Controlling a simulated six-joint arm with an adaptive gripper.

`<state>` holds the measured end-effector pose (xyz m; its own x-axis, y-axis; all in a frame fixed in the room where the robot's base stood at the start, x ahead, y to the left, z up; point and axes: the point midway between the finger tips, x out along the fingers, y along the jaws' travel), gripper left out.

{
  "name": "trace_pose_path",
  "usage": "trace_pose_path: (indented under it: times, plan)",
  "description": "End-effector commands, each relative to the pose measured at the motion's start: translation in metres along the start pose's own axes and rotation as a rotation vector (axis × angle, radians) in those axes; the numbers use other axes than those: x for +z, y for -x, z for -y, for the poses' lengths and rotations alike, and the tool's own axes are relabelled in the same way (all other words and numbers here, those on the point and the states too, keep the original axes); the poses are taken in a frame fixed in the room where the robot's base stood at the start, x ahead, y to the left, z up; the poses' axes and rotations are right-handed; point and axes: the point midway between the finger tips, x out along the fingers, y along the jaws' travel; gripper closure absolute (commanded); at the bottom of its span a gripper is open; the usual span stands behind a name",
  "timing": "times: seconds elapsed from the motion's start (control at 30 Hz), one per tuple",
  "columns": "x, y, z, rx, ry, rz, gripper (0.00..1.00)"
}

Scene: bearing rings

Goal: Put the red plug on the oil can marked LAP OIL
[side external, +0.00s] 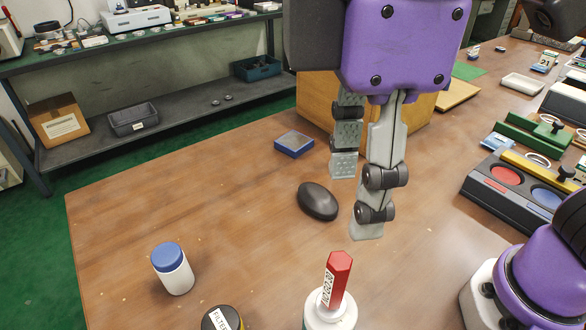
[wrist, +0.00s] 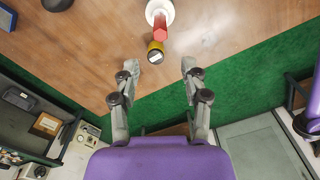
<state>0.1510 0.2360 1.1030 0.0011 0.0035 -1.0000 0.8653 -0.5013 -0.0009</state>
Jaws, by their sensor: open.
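The red plug (side external: 337,280) is a six-sided red piece with a printed white label. It stands on top of a white can (side external: 318,318) at the bottom edge of the side view. The plug (wrist: 160,34) and white can (wrist: 151,12) also show at the top of the wrist view. No LAP OIL marking can be read on this can. My gripper (side external: 355,198) is open and empty, above the table and apart from the plug. In the wrist view my gripper's fingers (wrist: 159,66) are spread, with nothing between them.
A dark-lidded yellow can (wrist: 155,55), its label starting "FILTE" in the side view (side external: 221,319), stands beside the white can. A blue-capped white bottle (side external: 174,272), black mouse-like object (side external: 318,201) and blue box (side external: 294,144) are on the table. Trays (side external: 515,185) are at right.

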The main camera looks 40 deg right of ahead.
Motion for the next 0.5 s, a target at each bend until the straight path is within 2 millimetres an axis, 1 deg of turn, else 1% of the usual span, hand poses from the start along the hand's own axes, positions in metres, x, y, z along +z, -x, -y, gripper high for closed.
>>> trace_pose_path:
  times: [0.07,0.17,0.2,0.27,0.3,0.33,0.37,0.4,0.5]
  plan:
    - [0.003,0.002,-0.008,0.001,-0.03,-0.012,0.48]
    - [0.017,-0.003,-0.039,0.009,-0.153,-0.065,0.48]
    - [0.027,-0.008,-0.056,0.017,-0.229,-0.099,0.48]
    - [0.047,-0.018,-0.084,0.036,-0.36,-0.157,0.48]
    - [0.063,-0.026,-0.101,0.055,-0.452,-0.199,0.48]
    - [0.075,-0.033,-0.112,0.071,-0.52,-0.23,0.48]
    - [0.087,-0.04,-0.122,0.088,-0.585,-0.26,0.48]
    - [0.104,-0.05,-0.133,0.113,-0.667,-0.295,0.48]
    - [0.14,-0.072,-0.151,0.176,-0.841,-0.369,0.48]
